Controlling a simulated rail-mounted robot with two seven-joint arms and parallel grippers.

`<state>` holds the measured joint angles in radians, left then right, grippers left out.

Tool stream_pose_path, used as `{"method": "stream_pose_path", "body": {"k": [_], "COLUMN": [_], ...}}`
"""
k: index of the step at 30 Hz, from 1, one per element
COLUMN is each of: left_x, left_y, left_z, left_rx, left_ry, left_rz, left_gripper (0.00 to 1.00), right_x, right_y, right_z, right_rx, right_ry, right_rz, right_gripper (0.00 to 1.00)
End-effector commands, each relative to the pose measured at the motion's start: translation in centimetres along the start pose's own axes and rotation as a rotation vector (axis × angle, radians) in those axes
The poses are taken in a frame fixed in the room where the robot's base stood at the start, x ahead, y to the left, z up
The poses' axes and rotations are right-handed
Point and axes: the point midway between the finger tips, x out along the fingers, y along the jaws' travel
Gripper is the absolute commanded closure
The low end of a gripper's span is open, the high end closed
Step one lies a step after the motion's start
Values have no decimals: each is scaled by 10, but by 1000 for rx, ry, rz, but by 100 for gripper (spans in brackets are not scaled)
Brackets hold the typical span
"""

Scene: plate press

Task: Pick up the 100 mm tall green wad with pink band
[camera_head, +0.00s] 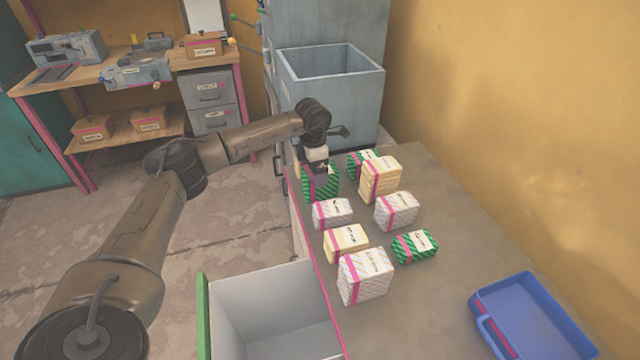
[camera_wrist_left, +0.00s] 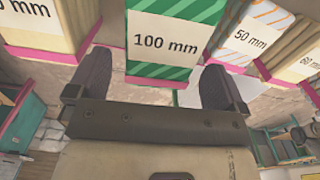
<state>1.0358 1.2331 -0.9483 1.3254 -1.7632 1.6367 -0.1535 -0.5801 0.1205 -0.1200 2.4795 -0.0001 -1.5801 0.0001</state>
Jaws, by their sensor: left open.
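The green striped wad with a pink band (camera_head: 320,188) stands at the far left of the group on the table. In the left wrist view its white label reads "100 mm" (camera_wrist_left: 162,42), and its pink band (camera_wrist_left: 155,82) shows low down. My left gripper (camera_head: 317,166) is at the top of this wad and partly hides it. In the left wrist view the open fingers (camera_wrist_left: 158,68) appear on either side of the wad, with small gaps visible. I cannot tell how deep the wad sits between them. My right gripper is not in view.
Another green wad (camera_head: 357,163) and a tall cream wad (camera_head: 381,180) stand close on the right. A white wad (camera_head: 332,213) stands just in front. More wads stand nearer. A blue tray (camera_head: 530,318) lies at front right; an open bin (camera_head: 270,310) stands at front left.

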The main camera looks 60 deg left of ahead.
Motion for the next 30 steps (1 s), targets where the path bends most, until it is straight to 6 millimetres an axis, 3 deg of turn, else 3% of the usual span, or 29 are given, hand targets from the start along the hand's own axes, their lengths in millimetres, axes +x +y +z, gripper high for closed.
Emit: {"method": "stream_pose_path", "body": {"k": [9,18,30], "left_x": [42,47,47], "left_y": [0,1,1], "left_z": [4,4,4], "left_rx": [1,0,0], "left_ry": [2,1,1], "left_rz": [-1,0,0], "left_gripper": [2,2,39], "right_x": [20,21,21], "right_y": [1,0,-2], "right_z": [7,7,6], "right_rx": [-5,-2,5], "right_ry": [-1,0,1], "right_rz": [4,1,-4], "right_gripper": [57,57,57]}}
